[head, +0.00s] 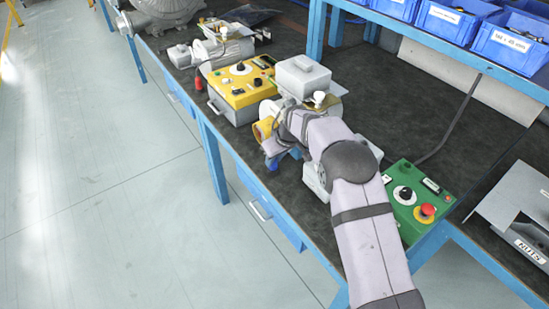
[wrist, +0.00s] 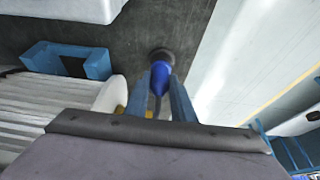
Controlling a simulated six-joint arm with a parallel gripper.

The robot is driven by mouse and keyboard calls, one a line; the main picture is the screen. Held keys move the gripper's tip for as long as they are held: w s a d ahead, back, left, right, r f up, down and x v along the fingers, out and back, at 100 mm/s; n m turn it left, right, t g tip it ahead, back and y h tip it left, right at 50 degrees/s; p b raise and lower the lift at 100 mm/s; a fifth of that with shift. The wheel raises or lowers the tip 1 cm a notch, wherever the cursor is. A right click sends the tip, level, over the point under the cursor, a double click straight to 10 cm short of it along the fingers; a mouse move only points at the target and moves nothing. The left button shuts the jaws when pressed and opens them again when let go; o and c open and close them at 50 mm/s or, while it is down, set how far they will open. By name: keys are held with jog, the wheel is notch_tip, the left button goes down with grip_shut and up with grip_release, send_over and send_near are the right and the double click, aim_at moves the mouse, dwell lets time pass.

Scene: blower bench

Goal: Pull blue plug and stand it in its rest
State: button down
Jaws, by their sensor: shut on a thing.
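The blue plug (wrist: 156,88) shows in the wrist view between the two blue-grey fingers of my gripper (wrist: 170,98), which are shut on it. Its grey cable end points back toward the camera. A dark round piece (wrist: 161,56) sits at the plug's far end, over the dark bench top. I cannot tell whether it is the rest or part of the plug, or whether they touch. In the head view my gripper (head: 275,158) is near the bench's front edge, partly hidden by my arm, with blue showing there.
A yellow control box (head: 240,84) stands to the left of my gripper and a green control box (head: 416,197) with a red button to the right. A grey machine (head: 302,75) stands behind. In the wrist view a blue block (wrist: 98,66) lies left; bench edge and floor lie right.

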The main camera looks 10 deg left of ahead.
jog(key=shift+f, duration=0.25)
dwell(0.4)
jog(key=c, duration=1.4)
grip_release()
jog(key=shift+c, duration=0.2)
jog(key=b+v, duration=0.2)
jog(key=v, duration=0.5)
jog(key=shift+d+r, duration=0.1)
